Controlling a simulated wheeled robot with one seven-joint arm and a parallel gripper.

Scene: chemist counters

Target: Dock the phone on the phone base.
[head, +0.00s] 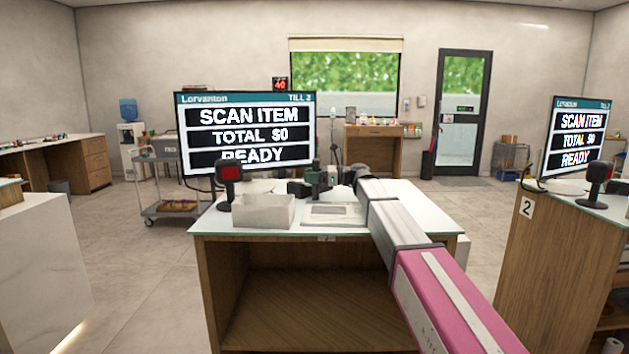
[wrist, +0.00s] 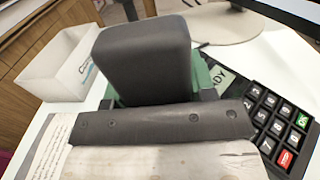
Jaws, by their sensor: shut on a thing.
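My gripper (head: 326,180) is at the end of my arm, low over the middle of the counter. In the wrist view one dark grey finger (wrist: 145,60) fills the centre. A green thing (wrist: 203,76) shows at both sides behind this finger, and my gripper is shut on it. It also shows as a small dark green shape in the head view (head: 315,178). Most of it is hidden, so I cannot tell whether it is the phone. I cannot make out the phone base. A black keypad device (wrist: 275,120) with a READY display is just right of the gripper.
The counter (head: 415,207) carries an open white box (head: 263,211), a black scanner stand (head: 229,190) and a flat white sheet or tray (head: 333,214). A till screen (head: 246,157) stands behind them. The counter's right end is clear.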

